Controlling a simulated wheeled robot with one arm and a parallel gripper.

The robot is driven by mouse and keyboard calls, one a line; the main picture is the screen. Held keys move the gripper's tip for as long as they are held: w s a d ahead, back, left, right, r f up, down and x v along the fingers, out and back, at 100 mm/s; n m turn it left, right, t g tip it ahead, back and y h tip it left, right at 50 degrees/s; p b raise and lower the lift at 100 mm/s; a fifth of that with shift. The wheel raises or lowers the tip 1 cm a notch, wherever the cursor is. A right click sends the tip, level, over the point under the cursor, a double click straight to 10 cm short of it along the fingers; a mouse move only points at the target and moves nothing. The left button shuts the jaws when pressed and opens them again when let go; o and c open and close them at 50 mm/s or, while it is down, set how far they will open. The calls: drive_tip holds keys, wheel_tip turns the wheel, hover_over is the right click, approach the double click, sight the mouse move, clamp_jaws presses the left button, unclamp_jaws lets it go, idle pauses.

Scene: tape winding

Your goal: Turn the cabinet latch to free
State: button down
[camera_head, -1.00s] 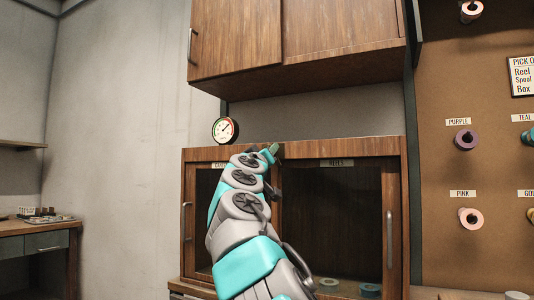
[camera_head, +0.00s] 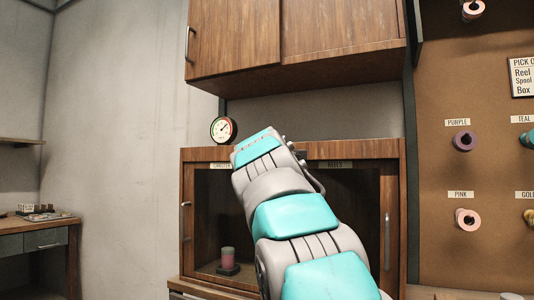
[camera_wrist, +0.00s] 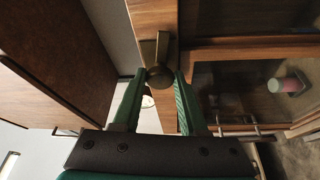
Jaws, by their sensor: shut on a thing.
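The latch (camera_wrist: 154,50) is a dark bronze lever with a round knob, mounted on the cabinet's wooden frame. It shows in the wrist view only. My gripper (camera_wrist: 160,77) has its green fingers on either side of the round knob, shut on it. The lever part reaches beyond the fingertips along the wood. In the head view, my arm hides the latch and my gripper. The lower cabinet (camera_head: 393,215) has glass doors in wooden frames, and both look closed.
A pink spool (camera_head: 228,256) stands on a dark base behind the left glass; it also shows in the wrist view (camera_wrist: 288,85). A wall cabinet (camera_head: 340,40) hangs above. A round gauge (camera_head: 223,129) is on the wall. A pegboard with tape reels (camera_head: 465,141) stands at right.

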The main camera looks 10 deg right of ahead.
drive_tip(key=shift+a+n+g+y, duration=0.1)
drive_tip(key=shift+n+g+y, duration=0.2)
drive_tip(key=shift+n, duration=0.7)
drive_tip(key=shift+c, duration=2.3)
unclamp_jaws()
drive_tip(key=b+v, duration=0.1)
drive_tip(key=v, duration=0.6)
drive_tip(key=shift+s, duration=0.4)
